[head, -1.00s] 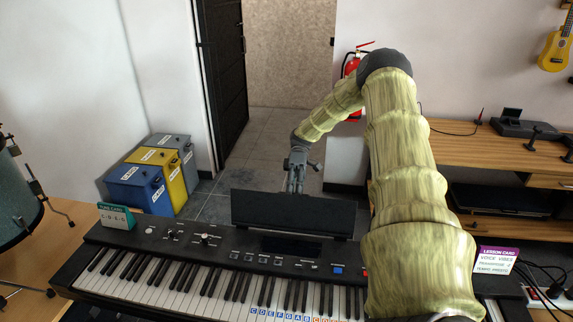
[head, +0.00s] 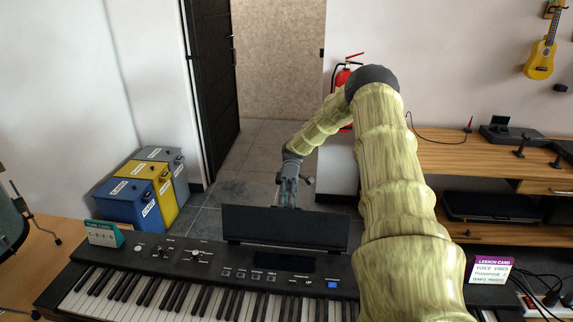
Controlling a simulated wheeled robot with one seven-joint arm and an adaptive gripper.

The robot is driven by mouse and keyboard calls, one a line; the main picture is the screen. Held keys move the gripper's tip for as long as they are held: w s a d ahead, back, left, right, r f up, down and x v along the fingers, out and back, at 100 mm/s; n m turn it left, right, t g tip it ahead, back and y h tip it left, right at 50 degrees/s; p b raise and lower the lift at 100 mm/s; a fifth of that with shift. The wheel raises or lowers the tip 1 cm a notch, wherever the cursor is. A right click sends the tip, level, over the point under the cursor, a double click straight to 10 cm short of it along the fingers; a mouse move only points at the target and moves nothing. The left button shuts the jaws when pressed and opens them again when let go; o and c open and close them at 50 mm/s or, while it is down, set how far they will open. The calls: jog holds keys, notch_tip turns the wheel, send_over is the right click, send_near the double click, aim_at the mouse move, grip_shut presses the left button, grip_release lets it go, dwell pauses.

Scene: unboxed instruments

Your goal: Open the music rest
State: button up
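The music rest (head: 285,228) is a dark flat panel standing up, tilted, along the back edge of the black keyboard (head: 170,262). My gripper (head: 287,196) is behind the top edge of the rest, left of its middle. Its fingertips are hidden by the panel, so I cannot tell whether it is open or shut, or whether it touches the rest. My arm reaches over the right part of the keyboard and bends down behind it.
A green card (head: 103,233) stands at the keyboard's left end and a lesson card (head: 489,271) at its right. Labelled bins (head: 130,203) stand at back left. A wooden desk (head: 455,158) is at right. Open floor lies behind the keyboard.

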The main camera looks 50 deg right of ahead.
jog(key=shift+d, duration=0.1)
dwell(0.4)
jog(key=v, duration=0.7)
jog(key=shift+w+d, duration=0.15)
jog(key=shift+d, duration=0.05)
jog(key=shift+a+r, duration=0.1)
dwell(0.3)
